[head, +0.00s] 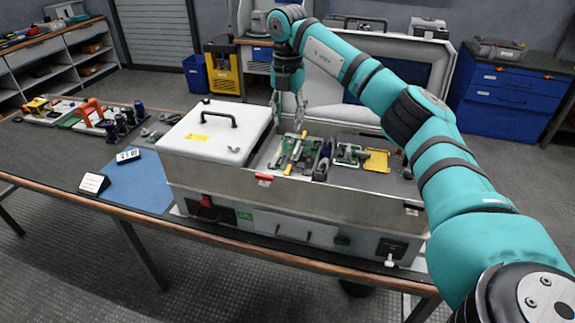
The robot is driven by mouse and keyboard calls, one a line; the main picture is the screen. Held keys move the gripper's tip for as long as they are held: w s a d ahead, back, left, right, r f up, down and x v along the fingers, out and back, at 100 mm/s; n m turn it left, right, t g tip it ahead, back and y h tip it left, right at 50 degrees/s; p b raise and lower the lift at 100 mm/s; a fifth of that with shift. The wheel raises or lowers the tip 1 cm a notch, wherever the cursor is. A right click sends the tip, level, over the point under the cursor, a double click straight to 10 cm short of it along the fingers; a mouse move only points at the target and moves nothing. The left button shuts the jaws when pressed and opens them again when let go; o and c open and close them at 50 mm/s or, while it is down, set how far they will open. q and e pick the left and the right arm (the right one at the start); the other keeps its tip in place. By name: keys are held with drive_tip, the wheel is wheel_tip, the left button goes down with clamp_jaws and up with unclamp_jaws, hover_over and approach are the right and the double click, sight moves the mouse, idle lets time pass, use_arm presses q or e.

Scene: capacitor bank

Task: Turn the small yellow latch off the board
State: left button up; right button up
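The small yellow latch (296,153) shows as a narrow yellow bar lying slantwise across a green circuit board (281,160) inside the open part of the grey metal case (225,172). My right gripper (288,123) points down just above and behind the board's far edge. Its two fingers look spread, with nothing visible between them. It appears apart from the latch. My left gripper is out of view.
A white lid with a black handle (215,132) covers the case's left part. Dark cylinders (324,158) and a yellow plate (376,161) sit right of the board. A blue mat (140,183) lies left of the case. Spools (122,124) stand farther left.

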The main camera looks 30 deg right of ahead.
sight(288, 169)
wheel_tip(288, 169, down, 16)
drive_tip(key=p, duration=0.3)
drive_tip(key=shift+r+p, duration=0.15)
drive_tip(key=shift+p, duration=0.2)
clamp_jaws()
